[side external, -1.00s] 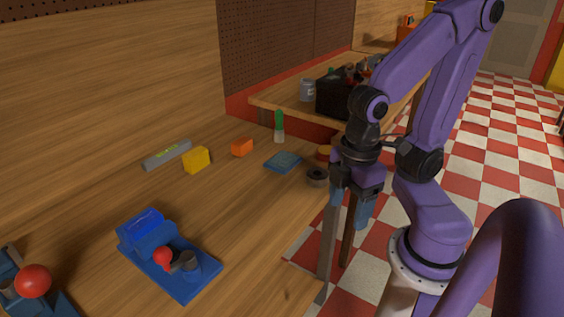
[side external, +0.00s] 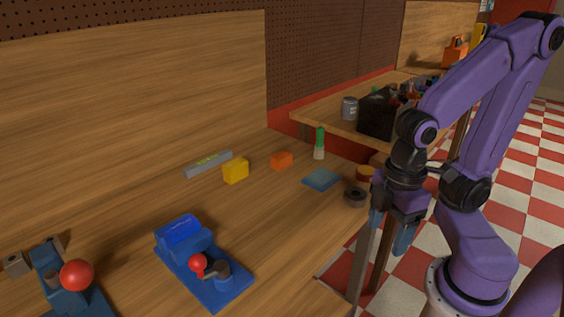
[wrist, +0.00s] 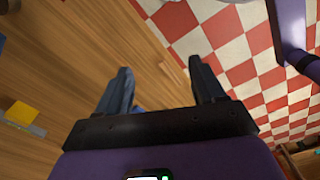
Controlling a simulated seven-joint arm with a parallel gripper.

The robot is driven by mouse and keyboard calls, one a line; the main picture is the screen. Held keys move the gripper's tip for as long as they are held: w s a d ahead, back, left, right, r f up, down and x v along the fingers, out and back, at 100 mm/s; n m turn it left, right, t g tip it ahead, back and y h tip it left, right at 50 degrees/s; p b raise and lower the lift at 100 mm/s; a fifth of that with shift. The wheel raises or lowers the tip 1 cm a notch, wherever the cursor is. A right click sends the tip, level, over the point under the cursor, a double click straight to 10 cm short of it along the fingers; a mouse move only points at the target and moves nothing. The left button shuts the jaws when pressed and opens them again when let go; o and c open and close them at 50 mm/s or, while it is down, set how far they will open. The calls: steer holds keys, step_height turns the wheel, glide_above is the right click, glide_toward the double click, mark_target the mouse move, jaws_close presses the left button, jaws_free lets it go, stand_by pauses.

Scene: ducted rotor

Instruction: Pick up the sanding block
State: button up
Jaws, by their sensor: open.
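Two plain blocks lie on the wooden bench in the side external view: a yellow block (side external: 235,171) and a smaller orange block (side external: 282,160). A flat blue pad (side external: 322,180) lies nearer the bench's right edge. I cannot tell for sure which of these is the sanding block. My gripper (side external: 391,232) is open and empty, pointing down beside the right edge of the bench, to the right of all three. In the wrist view my gripper (wrist: 158,66) has its fingers apart with nothing held between them, and the yellow block (wrist: 22,113) shows at far left.
A dark ring (side external: 355,197) and an orange-brown round item (side external: 366,173) sit near the bench edge. A green-capped bottle (side external: 320,144), a grey bar (side external: 209,164) and a blue vise-like tool (side external: 205,260) stand on the bench. A second bench (side external: 325,113) holds a black box.

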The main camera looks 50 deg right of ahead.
steer(key=o, duration=0.6)
